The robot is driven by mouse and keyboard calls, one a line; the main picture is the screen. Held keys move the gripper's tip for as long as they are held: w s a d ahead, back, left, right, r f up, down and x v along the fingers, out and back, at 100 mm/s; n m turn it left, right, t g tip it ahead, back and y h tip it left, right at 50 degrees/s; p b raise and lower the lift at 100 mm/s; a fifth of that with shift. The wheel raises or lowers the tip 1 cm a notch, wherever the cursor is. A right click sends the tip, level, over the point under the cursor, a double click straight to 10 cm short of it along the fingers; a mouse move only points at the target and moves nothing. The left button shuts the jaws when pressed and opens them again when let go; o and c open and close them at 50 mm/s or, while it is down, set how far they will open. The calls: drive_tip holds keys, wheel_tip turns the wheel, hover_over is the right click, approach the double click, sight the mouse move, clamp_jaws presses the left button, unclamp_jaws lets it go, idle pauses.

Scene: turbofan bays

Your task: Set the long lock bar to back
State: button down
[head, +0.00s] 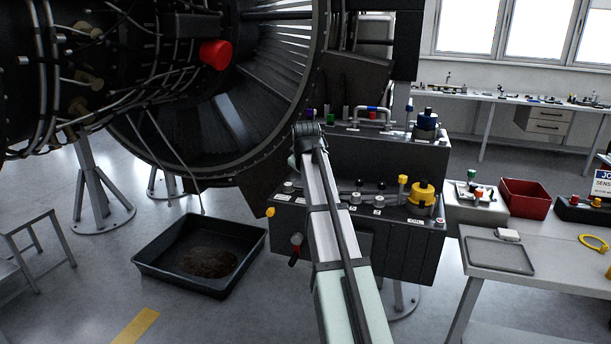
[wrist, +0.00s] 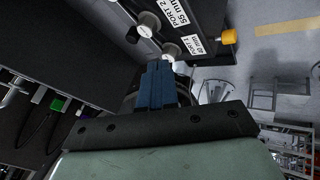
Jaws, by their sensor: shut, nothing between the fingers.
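My gripper (head: 308,132) is at the far end of my arm, over the upper left of the dark stepped console (head: 420,252). In the wrist view its blue fingers (wrist: 160,85) are together and hold nothing. The fingertips point toward pale round knobs (wrist: 149,24) beside labels reading PORT 2 55 mm and PORT 1 40 mm. I cannot tell whether they touch. Small black-knobbed levers (head: 382,187) stand on the console's lower step. I cannot tell which part is the long lock bar; my arm hides part of the console.
The large engine (head: 215,120), with a red cap (head: 216,54), fills the upper left. A black drip tray (head: 160,270) lies on the floor. A side table (head: 490,262) is at right.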

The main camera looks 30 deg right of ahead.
drive_tip(key=x, duration=0.9)
drive_tip(key=shift+w+d+f, duration=0.1)
drive_tip(key=shift+w+f, duration=0.05)
drive_tip(key=shift+f, duration=0.05)
drive_tip(key=shift+w+d+r, duration=0.1)
drive_tip(key=shift+w+d, duration=0.15)
drive_tip(key=shift+d, duration=0.25)
drive_tip(key=shift+w+d+r, duration=0.1)
drive_tip(key=shift+w+d, duration=0.2)
drive_tip(key=shift+d, duration=0.25)
drive_tip(key=shift+w+d+f, duration=0.1)
drive_tip(key=shift+w+d, duration=0.2)
drive_tip(key=shift+d, duration=0.35)
drive_tip(key=shift+w, duration=0.1)
drive_tip(key=shift+w+d, duration=0.7)
